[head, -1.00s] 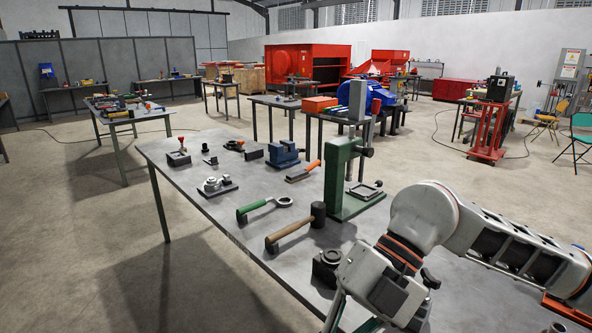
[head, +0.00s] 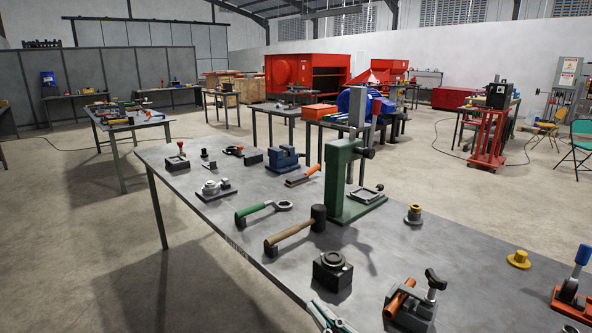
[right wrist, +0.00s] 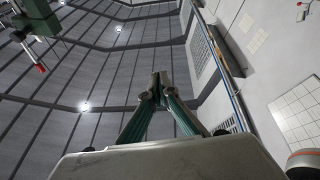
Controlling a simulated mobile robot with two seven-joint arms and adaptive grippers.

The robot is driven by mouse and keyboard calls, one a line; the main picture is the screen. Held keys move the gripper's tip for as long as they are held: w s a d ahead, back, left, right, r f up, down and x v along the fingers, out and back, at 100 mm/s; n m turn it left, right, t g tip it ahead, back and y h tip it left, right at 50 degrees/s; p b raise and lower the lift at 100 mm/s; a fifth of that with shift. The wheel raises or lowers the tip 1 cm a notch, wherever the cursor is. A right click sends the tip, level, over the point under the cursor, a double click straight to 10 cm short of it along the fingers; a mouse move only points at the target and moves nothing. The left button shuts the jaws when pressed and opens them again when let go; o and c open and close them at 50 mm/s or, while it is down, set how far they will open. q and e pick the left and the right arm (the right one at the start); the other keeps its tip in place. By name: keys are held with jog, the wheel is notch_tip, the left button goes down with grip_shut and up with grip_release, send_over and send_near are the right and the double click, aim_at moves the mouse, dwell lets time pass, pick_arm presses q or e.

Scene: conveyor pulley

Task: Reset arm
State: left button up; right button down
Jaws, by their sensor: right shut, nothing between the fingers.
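My right gripper (head: 328,318) shows only in part at the bottom edge of the head view, in front of the workbench (head: 215,235). In the right wrist view its two green fingers come together at the tips (right wrist: 158,88), with nothing held between them. The fingers point up toward the ceiling (right wrist: 110,70) in that view. The rest of my right arm is out of the head view. My left gripper is in neither current view.

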jog(key=s+d+f+m+h, duration=0.1)
jog(key=d+f+m+h, duration=0.15)
jog(key=f, duration=0.45)
jog(key=s+d+f+m+g+h, duration=0.15)
jog(key=d+f+h, duration=0.25)
jog(key=f, duration=0.4)
jog(key=s+d+f+m+t+h, duration=0.1)
jog(key=d+f+m+h, duration=0.15)
jog(key=f, duration=0.45)
jog(key=s+d+f+g+h, duration=0.1)
jog(key=s+d+f+g, duration=0.1)
jog(key=s+f, duration=0.4)
jog(key=s+d+f+m+g+h+b, duration=0.1)
jog(key=s+d+f+g+h, duration=0.1)
jog(key=s+f, duration=0.4)
notch_tip(320, 180, down, 4)
jog(key=d+g, duration=0.1)
jog(key=d, duration=0.1)
jog(key=shift+s+d+r+h, duration=0.15)
jog(key=shift+s+d+h, duration=0.15)
jog(key=shift+d, duration=0.1)
